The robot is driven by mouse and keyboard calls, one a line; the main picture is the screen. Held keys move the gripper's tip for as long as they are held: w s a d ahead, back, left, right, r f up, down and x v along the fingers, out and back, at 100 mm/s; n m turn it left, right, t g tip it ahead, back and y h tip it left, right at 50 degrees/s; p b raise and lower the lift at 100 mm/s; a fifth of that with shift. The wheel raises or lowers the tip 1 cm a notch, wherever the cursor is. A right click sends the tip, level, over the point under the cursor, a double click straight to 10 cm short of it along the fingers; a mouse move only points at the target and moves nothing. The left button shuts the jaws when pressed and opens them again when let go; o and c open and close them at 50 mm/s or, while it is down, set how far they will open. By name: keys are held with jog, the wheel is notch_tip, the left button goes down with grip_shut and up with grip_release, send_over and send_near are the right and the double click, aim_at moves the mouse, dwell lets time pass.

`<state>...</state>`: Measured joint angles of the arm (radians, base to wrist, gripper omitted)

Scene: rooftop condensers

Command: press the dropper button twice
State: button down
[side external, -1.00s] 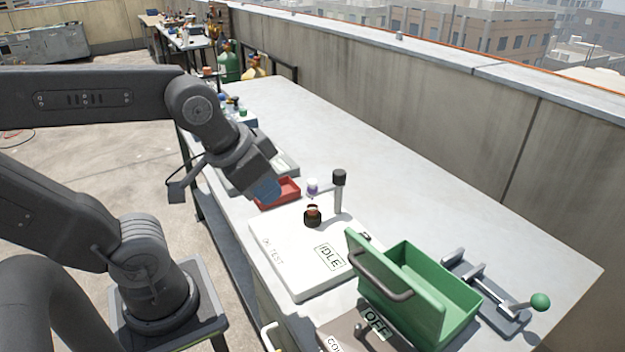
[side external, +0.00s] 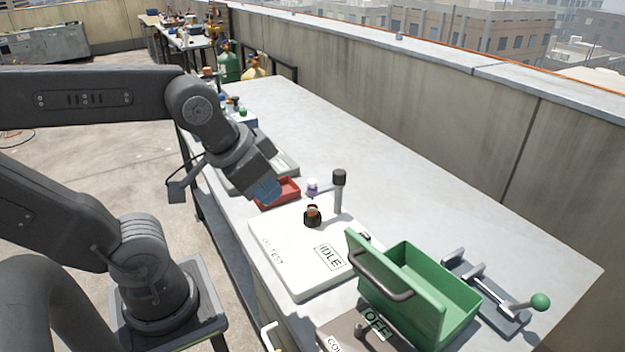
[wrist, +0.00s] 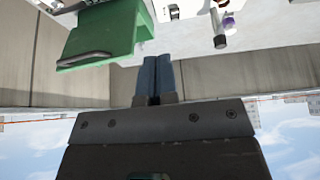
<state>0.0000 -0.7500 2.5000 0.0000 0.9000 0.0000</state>
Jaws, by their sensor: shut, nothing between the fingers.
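The white test board (side external: 283,262) carries a label reading IDLE and the word TEST. On it stand a small dark amber bottle (side external: 312,217) and, above or just behind it, a purple and white dropper piece (side external: 312,187). A grey post with a black top (side external: 339,180) stands to the right. The purple piece also shows in the wrist view (wrist: 228,22), upside down, near the top edge. My gripper (side external: 267,191) is shut and empty, its blue fingers up and left of the dropper, apart from it. The closed fingers also show in the wrist view (wrist: 157,60).
A red tray (side external: 290,193) lies just beyond my fingertips. A green box with a raised front and dark handle (side external: 440,290) stands at right. A lever with a green knob (side external: 540,301) is beyond it. An OFF-labelled switch plate (side external: 345,335) is in front.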

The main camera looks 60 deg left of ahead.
jog(key=shift+w, duration=0.1)
jog(key=n+h, duration=0.7)
jog(key=n, duration=0.9)
send_over(310, 181)
jog(key=shift+r, duration=0.2)
jog(key=shift+f, duration=4.45)
jog(key=shift+f, duration=0.1)
jog(key=shift+f, duration=0.3)
